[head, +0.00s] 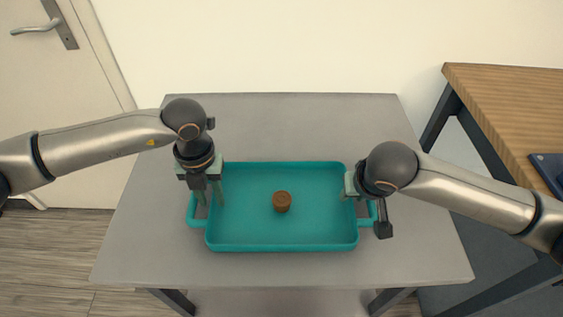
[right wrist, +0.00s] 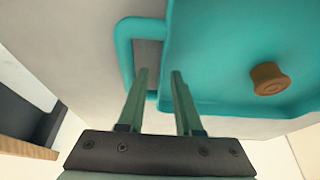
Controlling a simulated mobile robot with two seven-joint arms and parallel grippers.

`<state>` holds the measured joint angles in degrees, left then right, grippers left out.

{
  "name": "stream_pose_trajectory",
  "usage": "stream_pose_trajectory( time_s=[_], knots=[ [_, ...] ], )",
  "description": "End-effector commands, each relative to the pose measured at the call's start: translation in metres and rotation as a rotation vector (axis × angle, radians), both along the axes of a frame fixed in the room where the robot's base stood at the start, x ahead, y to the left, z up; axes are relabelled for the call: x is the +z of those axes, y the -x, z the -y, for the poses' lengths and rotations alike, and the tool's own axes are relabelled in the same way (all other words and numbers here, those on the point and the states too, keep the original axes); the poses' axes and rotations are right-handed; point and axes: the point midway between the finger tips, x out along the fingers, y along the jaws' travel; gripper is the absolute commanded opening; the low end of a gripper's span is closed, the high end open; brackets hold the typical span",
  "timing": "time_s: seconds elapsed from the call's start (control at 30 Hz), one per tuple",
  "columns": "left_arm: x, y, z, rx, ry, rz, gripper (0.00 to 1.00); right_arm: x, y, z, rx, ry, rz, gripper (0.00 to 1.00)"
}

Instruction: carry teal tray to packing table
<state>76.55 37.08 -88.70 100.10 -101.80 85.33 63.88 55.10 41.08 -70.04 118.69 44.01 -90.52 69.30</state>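The teal tray (head: 280,245) lies on a grey table and holds a small round brown object (head: 282,201). It has a loop handle on its left and right sides. My left gripper (head: 209,203) points down at the left handle, its fingers apart; whether they straddle the handle bar is unclear. My right gripper (head: 350,195) is at the tray's right side. In the right wrist view, its fingers (right wrist: 160,75) are apart over the handle (right wrist: 124,55) and tray edge, not closed on them. The brown object (right wrist: 268,78) shows there too.
The grey table (head: 280,120) is otherwise clear around the tray. A wood-topped table (head: 515,105) stands at the right with a dark blue item (head: 550,172) on it; whether it is the packing table is unclear. A door (head: 55,100) is at the back left.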

Motion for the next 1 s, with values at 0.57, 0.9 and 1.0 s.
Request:
stream_pose_trajectory(
  time_s=[0.57,0.9,1.0],
  knots=[
    [0.05,-0.001,0.001,-0.001,0.004,0.005,0.35,0.0,0.0,-0.001,0.002,-0.002,0.0,0.35],
    [0.11,-0.001,0.001,0.0,0.001,0.002,0.35,0.0,0.0,-0.001,0.002,-0.002,0.0,0.35],
    [0.117,0.0,0.001,-0.001,0.002,0.001,0.35,0.001,0.0,-0.001,0.002,-0.002,0.0,0.35]
  ],
)
